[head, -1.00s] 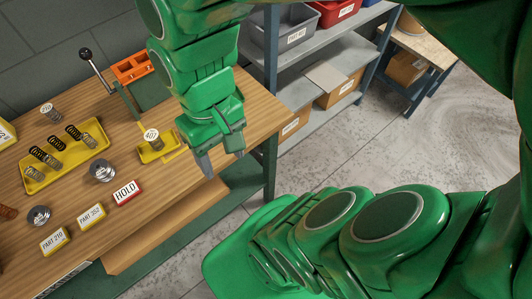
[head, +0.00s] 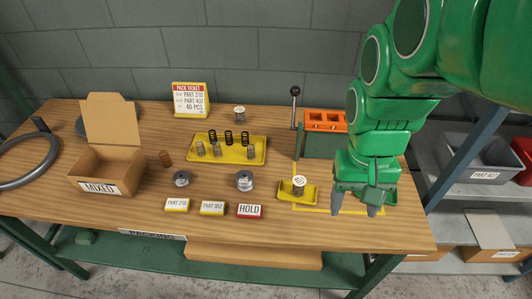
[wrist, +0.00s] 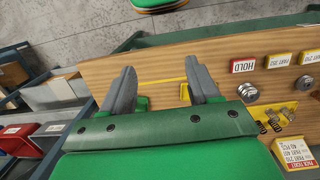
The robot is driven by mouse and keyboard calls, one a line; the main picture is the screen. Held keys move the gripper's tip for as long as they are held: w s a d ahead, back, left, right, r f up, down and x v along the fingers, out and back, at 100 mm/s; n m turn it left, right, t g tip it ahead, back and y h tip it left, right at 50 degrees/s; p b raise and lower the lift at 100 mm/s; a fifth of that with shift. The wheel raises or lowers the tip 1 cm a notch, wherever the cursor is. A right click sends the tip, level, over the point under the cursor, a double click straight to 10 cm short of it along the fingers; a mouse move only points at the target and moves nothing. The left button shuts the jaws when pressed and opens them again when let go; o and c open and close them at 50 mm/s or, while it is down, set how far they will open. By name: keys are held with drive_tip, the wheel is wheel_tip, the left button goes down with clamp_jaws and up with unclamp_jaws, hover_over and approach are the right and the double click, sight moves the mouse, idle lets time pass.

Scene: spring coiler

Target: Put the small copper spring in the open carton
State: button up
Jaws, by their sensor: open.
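The small copper spring (head: 166,158) stands on the wooden bench in the head view, just right of the open carton. The open carton (head: 103,185) is brown cardboard with its back flap raised and a MIXED label in front. My gripper (head: 354,207) is open and empty at the right end of the bench, far to the right of the spring and carton. In the wrist view its two grey fingers (wrist: 160,78) are spread, with bench wood and a yellow line between them. I cannot make out the copper spring or the carton in the wrist view.
A yellow tray (head: 258,157) holds several dark and grey springs. A small yellow tray (head: 312,192) with a 407-tagged spring sits left of my gripper. Metal spools (head: 244,180), part cards and a HOLD sign (head: 250,211) line the front. A lever (head: 294,104) stands behind.

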drive_tip(key=w+a, duration=0.9)
drive_tip(key=w, duration=0.4)
drive_tip(key=n+t, duration=0.1)
drive_tip(key=n, duration=0.2)
hover_over(163, 153)
drive_tip(key=s, duration=0.1)
drive_tip(key=f, duration=1.4)
drive_tip(key=shift+s+d+f, duration=0.15)
drive_tip(key=shift+d, duration=0.05)
drive_tip(key=shift+a+f, duration=0.1)
drive_tip(key=shift+a, duration=0.1)
wheel_tip(163, 153, down, 2)
drive_tip(key=shift+f, duration=0.1)
drive_tip(key=shift+w+f, duration=0.2)
drive_tip(key=shift+f, duration=0.7)
drive_tip(key=shift+w+f, duration=0.25)
drive_tip(key=shift+f, duration=0.7)
drive_tip(key=shift+w+f, duration=0.2)
drive_tip(key=shift+f, duration=0.7)
